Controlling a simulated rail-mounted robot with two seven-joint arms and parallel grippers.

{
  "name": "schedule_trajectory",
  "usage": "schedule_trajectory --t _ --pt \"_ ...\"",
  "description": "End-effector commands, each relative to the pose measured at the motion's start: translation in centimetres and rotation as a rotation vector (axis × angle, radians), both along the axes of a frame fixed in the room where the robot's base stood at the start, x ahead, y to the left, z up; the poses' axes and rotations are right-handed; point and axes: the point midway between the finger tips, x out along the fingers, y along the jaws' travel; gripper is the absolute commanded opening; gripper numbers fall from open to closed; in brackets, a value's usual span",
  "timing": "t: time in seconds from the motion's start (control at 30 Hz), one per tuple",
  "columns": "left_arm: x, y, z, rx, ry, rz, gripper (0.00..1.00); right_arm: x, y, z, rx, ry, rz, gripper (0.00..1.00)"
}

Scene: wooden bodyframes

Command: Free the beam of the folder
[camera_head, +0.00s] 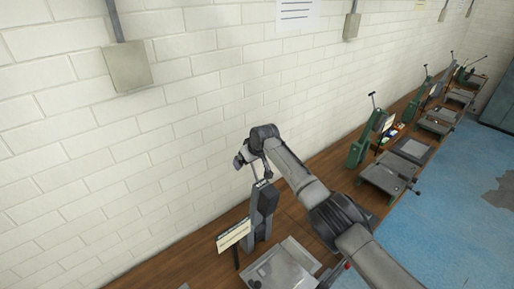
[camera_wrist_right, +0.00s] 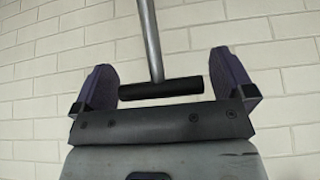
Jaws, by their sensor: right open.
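My right gripper (camera_head: 240,160) is raised over a grey machine (camera_head: 262,212) on the bench. In the right wrist view my right gripper (camera_wrist_right: 160,78) is open, with one dark finger on each side. A metal rod with a black crossbar grip (camera_wrist_right: 161,89) shows between the fingers, just beyond the dark palm plate. The fingers stand apart from the grip's ends. I cannot tell which part is the folder's beam. A flat grey metal unit (camera_head: 283,266) is in front of the machine, partly cut off by the frame. My left gripper is not in view.
The wooden bench (camera_head: 312,185) runs along a white brick wall (camera_head: 100,165). More green machines (camera_head: 364,140) with flat grey units stand farther along it. A sign (camera_head: 233,235) stands beside the near machine. The blue floor (camera_head: 450,200) to the right is mostly clear.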

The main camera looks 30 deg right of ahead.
Motion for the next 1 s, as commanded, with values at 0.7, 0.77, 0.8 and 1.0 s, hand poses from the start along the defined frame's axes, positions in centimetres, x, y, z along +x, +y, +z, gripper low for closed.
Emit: schedule_trajectory --t 0.7,0.77,0.8,1.0 --pt "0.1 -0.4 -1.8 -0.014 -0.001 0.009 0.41 -5.5 -0.6 9.3 -0.002 -0.001 0.0 1.0" --pt "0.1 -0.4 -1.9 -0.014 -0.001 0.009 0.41 -5.8 -0.6 9.8 -0.002 -0.001 0.0 1.0" --pt "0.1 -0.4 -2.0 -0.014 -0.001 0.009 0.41 -5.9 -0.6 10.0 -0.002 0.0 -0.001 1.0" --pt "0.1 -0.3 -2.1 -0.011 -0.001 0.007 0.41 -6.4 -0.7 10.8 -0.001 0.001 0.0 1.0"
